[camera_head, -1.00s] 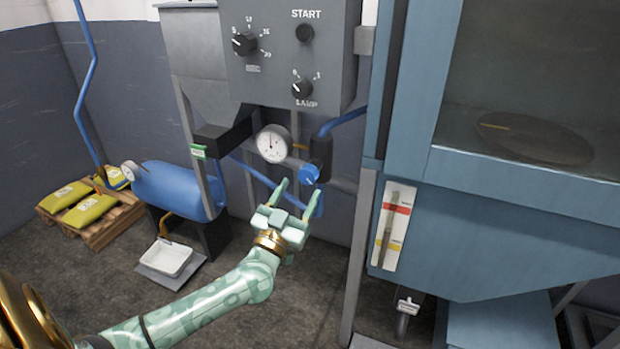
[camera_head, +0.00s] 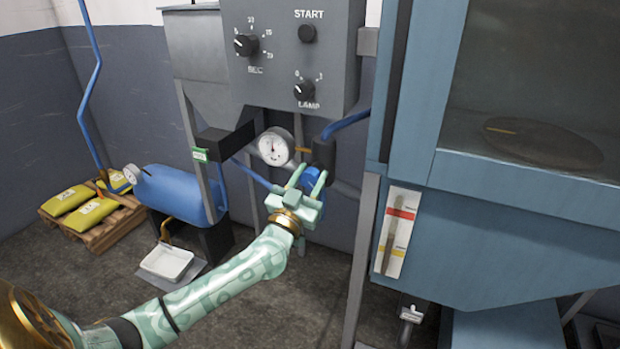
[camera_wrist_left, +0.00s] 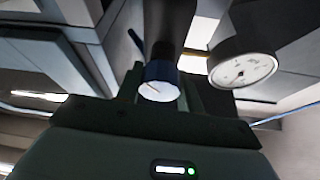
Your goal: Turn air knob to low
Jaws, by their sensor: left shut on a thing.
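The blue air knob (camera_head: 311,175) sits at the bottom of the dark regulator body (camera_head: 322,152), below the control box. In the left wrist view the knob (camera_wrist_left: 160,82) shows a white round face with a thin dark line, between the two fingers. My left gripper (camera_head: 308,184) reaches up from below with its fingers on both sides of the knob, shut on it. The white pressure gauge (camera_head: 273,146) is just left of the regulator; it also shows in the left wrist view (camera_wrist_left: 243,70). My right gripper is not in view.
The grey control box (camera_head: 290,55) with its dials and START button hangs above. A blue cabinet (camera_head: 490,230) with a window is close on the right, with a grey post (camera_head: 362,250) before it. A blue tank (camera_head: 172,190) and yellow bags (camera_head: 88,212) on a pallet are left.

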